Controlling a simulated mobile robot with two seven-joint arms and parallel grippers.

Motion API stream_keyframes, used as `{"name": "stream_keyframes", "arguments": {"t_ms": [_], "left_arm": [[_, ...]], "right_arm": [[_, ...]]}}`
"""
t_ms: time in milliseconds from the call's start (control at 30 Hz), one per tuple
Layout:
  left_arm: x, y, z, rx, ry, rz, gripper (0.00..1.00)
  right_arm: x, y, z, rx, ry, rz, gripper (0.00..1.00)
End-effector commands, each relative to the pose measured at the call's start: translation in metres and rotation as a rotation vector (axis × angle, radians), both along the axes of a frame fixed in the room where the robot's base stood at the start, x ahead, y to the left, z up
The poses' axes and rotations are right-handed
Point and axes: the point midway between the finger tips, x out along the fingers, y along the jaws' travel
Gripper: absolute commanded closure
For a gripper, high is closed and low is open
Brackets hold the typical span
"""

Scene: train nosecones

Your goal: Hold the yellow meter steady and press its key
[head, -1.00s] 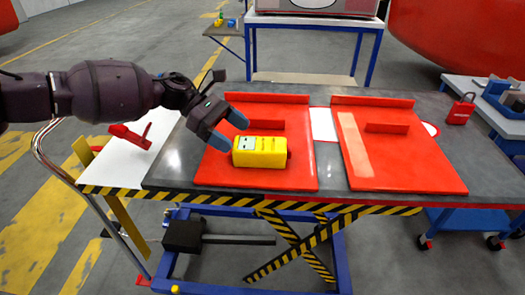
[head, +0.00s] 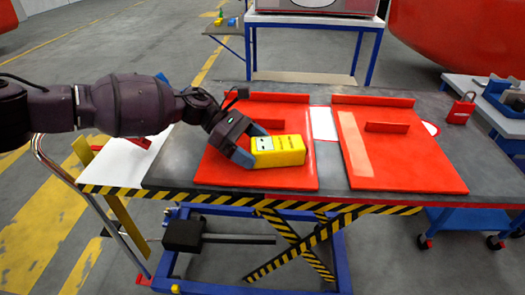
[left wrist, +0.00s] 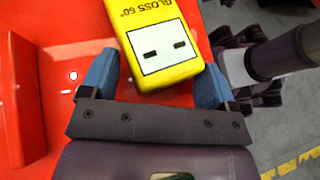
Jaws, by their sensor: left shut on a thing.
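The yellow meter (head: 281,152) lies on the left red panel (head: 225,175), turned slightly, its left end toward my left gripper. My left gripper (head: 252,145) is shut on that left end, one blue finger on each side. In the left wrist view the meter (left wrist: 152,28) shows the print "GLOSS 60°" and a white face with two dark marks, between the blue fingers of the left gripper (left wrist: 158,72). I cannot make out which part is the key. My right gripper is not in view.
A second red panel (head: 410,165) with a raised bar lies to the right on the grey tabletop (head: 455,165). A red padlock (head: 460,110) stands at the table's right. A striped edge (head: 330,207) runs along the front. The left panel's raised bar is behind the meter.

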Motion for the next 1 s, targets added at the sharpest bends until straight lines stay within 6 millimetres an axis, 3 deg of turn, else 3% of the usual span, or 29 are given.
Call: {"name": "stream_keyframes", "arguments": {"t_ms": [233,1000], "left_arm": [[-0.0003,-0.0002,-0.0001,0.0,0.0,-0.001,0.4],[-0.0003,0.0001,-0.0026,0.0,0.0,-0.001,0.4]], "right_arm": [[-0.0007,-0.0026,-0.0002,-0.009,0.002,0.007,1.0],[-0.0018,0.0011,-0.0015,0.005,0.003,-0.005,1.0]]}}
